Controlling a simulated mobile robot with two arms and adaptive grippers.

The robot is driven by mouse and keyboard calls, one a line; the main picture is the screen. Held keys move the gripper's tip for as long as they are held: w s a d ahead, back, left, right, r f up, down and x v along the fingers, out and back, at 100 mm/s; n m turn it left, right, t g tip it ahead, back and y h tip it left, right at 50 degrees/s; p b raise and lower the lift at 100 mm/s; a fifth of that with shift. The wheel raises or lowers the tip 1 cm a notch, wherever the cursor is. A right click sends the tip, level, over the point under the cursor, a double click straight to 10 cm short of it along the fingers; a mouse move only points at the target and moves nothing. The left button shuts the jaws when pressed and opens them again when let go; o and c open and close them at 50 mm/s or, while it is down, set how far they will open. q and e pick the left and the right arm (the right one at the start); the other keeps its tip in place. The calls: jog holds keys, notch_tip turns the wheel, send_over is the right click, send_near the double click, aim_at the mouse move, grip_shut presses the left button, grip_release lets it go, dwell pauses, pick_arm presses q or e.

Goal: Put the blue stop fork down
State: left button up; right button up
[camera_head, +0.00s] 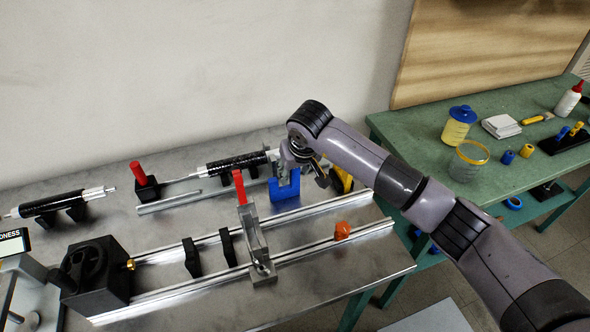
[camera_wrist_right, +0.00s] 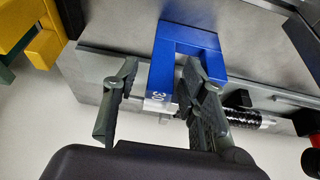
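The blue stop fork (camera_head: 285,199) is at the back of the metal table, below my right gripper (camera_head: 299,172). In the right wrist view the fork (camera_wrist_right: 165,62) is a U-shaped blue piece with a white label at its near end. My right gripper (camera_wrist_right: 160,68) has its fingers apart there, one on each side of a leg of the fork. A gap shows between the left finger and the fork. The right finger overlaps the fork in the picture, and I cannot tell whether it touches. My left gripper is not in view.
Two long rails (camera_head: 310,212) cross the table, carrying a grey clamp with a red handle (camera_head: 239,188). A black rod (camera_head: 236,163) on supports lies left of the fork. A yellow object (camera_head: 342,181) stands close on the right. A green table (camera_head: 480,195) is at right.

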jog(key=shift+r+p, duration=0.3)
jog(key=b+v, duration=0.1)
jog(key=v, duration=1)
jog(key=shift+s+r+b, duration=0.25)
jog(key=shift+r+b, duration=0.05)
jog(key=shift+b, duration=0.1)
jog(key=shift+d, duration=0.1)
